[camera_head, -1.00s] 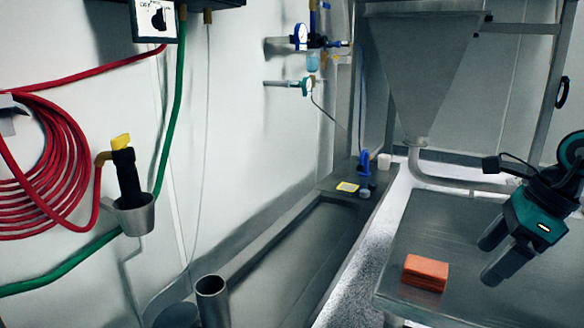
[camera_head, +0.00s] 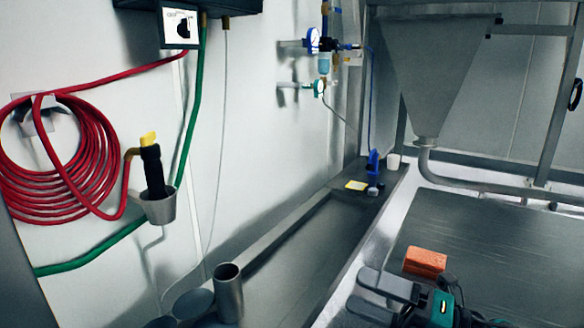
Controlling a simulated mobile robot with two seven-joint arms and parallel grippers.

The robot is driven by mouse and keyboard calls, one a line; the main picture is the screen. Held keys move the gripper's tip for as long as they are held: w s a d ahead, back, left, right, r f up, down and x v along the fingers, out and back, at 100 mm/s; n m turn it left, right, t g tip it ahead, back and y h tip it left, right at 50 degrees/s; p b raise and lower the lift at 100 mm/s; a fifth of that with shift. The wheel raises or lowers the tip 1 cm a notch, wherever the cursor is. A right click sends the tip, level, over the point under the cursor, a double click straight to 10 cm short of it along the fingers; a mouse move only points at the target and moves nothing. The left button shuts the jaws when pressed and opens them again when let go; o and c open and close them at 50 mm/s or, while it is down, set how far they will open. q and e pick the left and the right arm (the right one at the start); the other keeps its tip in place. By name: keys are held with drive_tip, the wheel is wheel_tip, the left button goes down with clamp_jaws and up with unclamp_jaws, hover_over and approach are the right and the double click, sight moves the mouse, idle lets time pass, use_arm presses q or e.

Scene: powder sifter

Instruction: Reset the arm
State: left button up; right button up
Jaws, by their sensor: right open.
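My right gripper (camera_head: 372,298) is at the bottom of the head view, right of centre. Its two dark fingers point left and stand apart with nothing between them. An orange block (camera_head: 425,262) lies on the grey metal table (camera_head: 480,240), just above the gripper in the picture and apart from its fingers. My left gripper is not in view.
A metal hopper (camera_head: 432,75) stands behind the table. A long grey trough (camera_head: 310,250) runs along the wall. A coiled red hose (camera_head: 85,190) and a holder (camera_head: 160,208) with a black, yellow-topped nozzle hang at left. A metal cylinder (camera_head: 229,295) stands at the bottom.

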drive_tip(key=s+d+f+m+t+h+p, duration=0.1)
drive_tip(key=s+d+f+m+t+h, duration=0.2)
drive_tip(key=f+m+h, duration=0.65)
drive_tip(key=d+f+m+t+h, duration=0.25)
drive_tip(key=f+m+t, duration=0.25)
drive_tip(key=m, duration=1)
drive_tip(key=s+f+m+g+h, duration=0.4)
drive_tip(key=s+f+m, duration=0.4)
drive_tip(key=s+f, duration=0.3)
drive_tip(key=shift+d+f+g, duration=0.15)
drive_tip(key=shift+f+g, duration=0.3)
drive_tip(key=shift+g, duration=0.25)
